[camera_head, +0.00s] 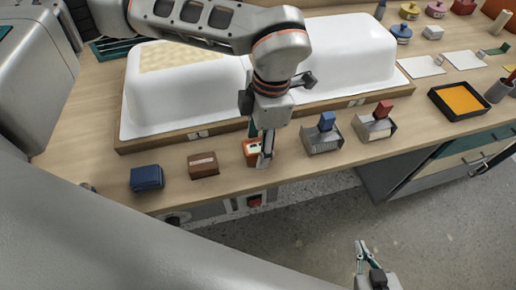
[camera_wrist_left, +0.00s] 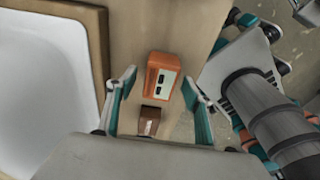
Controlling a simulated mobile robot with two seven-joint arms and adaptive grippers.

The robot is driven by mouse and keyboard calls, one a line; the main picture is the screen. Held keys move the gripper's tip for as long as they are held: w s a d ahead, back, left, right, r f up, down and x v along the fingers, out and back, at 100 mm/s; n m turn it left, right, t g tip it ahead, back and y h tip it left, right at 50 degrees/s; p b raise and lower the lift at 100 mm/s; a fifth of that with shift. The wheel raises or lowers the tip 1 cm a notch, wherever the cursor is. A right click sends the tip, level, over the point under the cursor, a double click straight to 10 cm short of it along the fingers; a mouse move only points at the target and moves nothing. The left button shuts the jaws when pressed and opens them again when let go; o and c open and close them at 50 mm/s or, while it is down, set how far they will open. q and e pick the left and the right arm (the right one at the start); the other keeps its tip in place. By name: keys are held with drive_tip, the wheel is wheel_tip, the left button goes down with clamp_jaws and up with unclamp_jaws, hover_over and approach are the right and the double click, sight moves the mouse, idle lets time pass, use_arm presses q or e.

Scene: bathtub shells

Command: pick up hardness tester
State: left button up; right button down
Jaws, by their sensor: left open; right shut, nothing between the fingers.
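The hardness tester looks to be the small orange box with a pale face panel (camera_head: 251,153), near the front edge of the wooden bench. My left gripper (camera_head: 261,146) points down over it and partly hides it in the head view. In the left wrist view the orange tester (camera_wrist_left: 164,70) lies between the spread fingers of my left gripper (camera_wrist_left: 158,84), with gaps at both sides. I cannot tell how far the fingertips reach down beside it. My right gripper (camera_head: 364,252) is shut and empty, low over the floor in front of the bench.
A brown box (camera_head: 203,165) and a dark blue box (camera_head: 147,178) stand left of the tester. Two metal holders, with blue (camera_head: 327,122) and red (camera_head: 383,109) tops, stand to its right. White tub shells (camera_head: 333,55) on wooden bases lie behind.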

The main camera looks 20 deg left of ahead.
sight(258, 145)
use_arm(q)
drive_tip(key=shift+f, duration=0.6)
drive_tip(key=c, duration=1.3)
drive_tip(key=shift+r, duration=0.15)
drive_tip(key=shift+r, duration=0.65)
wheel_tip(258, 145, up, 18)
drive_tip(key=shift+r+p, duration=0.25)
drive_tip(key=shift+p, duration=0.75)
